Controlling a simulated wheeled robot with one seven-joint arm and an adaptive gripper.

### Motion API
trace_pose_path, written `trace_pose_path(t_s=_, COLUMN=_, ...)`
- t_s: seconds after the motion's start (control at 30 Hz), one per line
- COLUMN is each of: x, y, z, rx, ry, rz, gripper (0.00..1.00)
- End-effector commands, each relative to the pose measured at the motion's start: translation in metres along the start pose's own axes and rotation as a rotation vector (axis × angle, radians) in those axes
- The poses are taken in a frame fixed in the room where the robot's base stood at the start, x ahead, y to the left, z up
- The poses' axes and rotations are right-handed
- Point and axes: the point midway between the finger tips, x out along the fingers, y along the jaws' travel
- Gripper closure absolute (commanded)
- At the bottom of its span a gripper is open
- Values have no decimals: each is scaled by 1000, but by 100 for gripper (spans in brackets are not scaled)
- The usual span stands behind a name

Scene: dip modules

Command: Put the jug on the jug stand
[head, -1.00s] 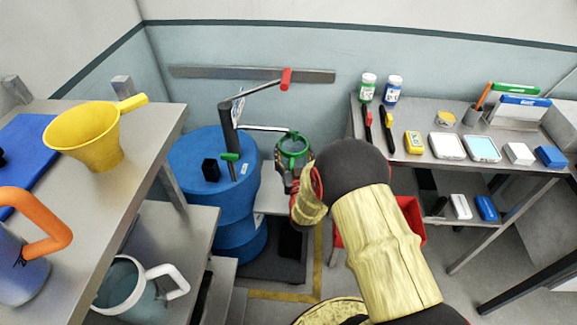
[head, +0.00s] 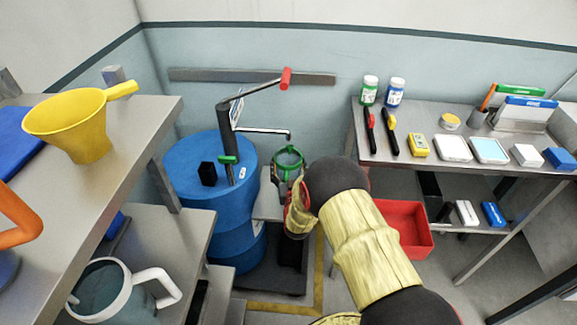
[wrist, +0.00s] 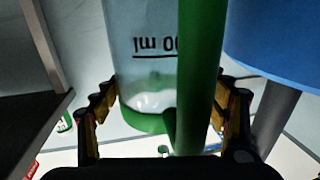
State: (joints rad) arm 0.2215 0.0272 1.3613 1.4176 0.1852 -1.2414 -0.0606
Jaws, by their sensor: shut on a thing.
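A clear jug with a green rim (head: 289,157) is in the head view, just below the end of the pump spout. My gripper (head: 288,186) is shut on it, and my wrist hides much of its body. In the wrist view the jug (wrist: 145,70) is between the two fingers, with its green handle (wrist: 203,70) facing the camera and dark volume marks on its wall. A small grey platform (head: 268,206), which looks like the jug stand, is beside the blue drum. My gripper partly covers it, and I cannot tell whether the jug touches it.
The blue drum (head: 196,168) carries a hand pump with a red-gripped crank (head: 285,78) and a spout (head: 265,130) close above the jug. A shelf with a yellow funnel (head: 75,125) and a white-handled jug (head: 105,290) is left. A red bin (head: 405,228) and a cluttered bench are right.

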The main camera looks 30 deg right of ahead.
Motion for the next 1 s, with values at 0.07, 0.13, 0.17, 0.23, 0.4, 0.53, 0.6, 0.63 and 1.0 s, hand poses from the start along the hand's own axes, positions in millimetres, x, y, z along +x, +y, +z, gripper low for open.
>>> trace_pose_path(t_s=0.07, x=0, y=0, z=0, rx=0, ry=1, rz=0, gripper=75)
trace_pose_path(t_s=0.13, x=0, y=0, z=3, rx=0, ry=0, rz=0, gripper=75)
trace_pose_path(t_s=0.17, x=0, y=0, z=4, rx=0, ry=-1, rz=0, gripper=26)
trace_pose_path(t_s=0.23, x=0, y=0, z=3, rx=0, ry=-1, rz=0, gripper=22)
trace_pose_path(t_s=0.4, x=0, y=0, z=3, rx=0, ry=-1, rz=0, gripper=13)
trace_pose_path(t_s=0.53, x=0, y=0, z=3, rx=0, ry=-1, rz=0, gripper=9)
trace_pose_path(t_s=0.6, x=0, y=0, z=3, rx=0, ry=-1, rz=0, gripper=9)
trace_pose_path(t_s=0.63, x=0, y=0, z=3, rx=0, ry=-1, rz=0, gripper=9)
trace_pose_path(t_s=1.0, x=-16, y=0, z=-1, rx=-1, ry=-3, rz=-1, gripper=9)
